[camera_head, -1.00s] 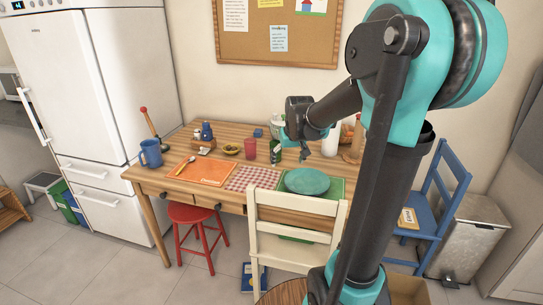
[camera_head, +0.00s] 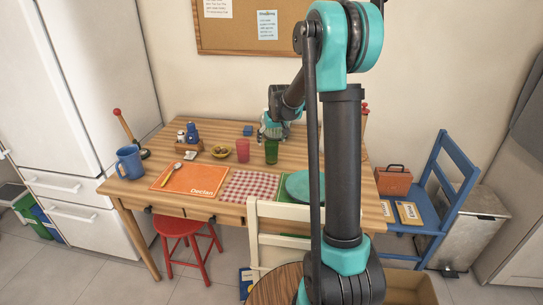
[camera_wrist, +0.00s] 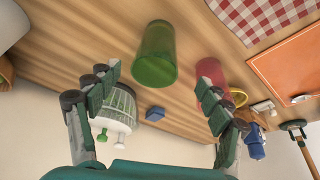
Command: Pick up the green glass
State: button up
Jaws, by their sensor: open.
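The green glass (camera_head: 271,151) stands upright on the wooden table in the head view, just right of a pink-red cup (camera_head: 242,150). In the wrist view the green glass (camera_wrist: 155,54) shows ahead of my gripper (camera_wrist: 160,88), between the lines of its two spread fingers but beyond their tips. My gripper is open and empty, and nothing touches the glass that I can see. In the head view my gripper (camera_head: 275,128) is behind the glass, at the back of the table. The pink-red cup (camera_wrist: 212,75) is partly hidden by the right finger in the wrist view.
A green-and-clear ribbed container (camera_wrist: 120,108) is partly behind the left finger, with a small blue block (camera_wrist: 155,113) beside it. A red checked mat (camera_head: 249,186), an orange placemat (camera_head: 190,177) and a teal plate (camera_head: 301,186) lie nearer the front. A cream chair (camera_head: 285,210) stands before the table.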

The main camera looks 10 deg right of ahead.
aim_at(272, 148)
jog(key=shift+x, duration=3.4)
jog(key=shift+w+d, duration=0.1)
jog(key=shift+d, duration=0.1)
jog(key=c, duration=1.5)
jog(key=shift+o, duration=0.2)
jog(key=shift+r, duration=0.15)
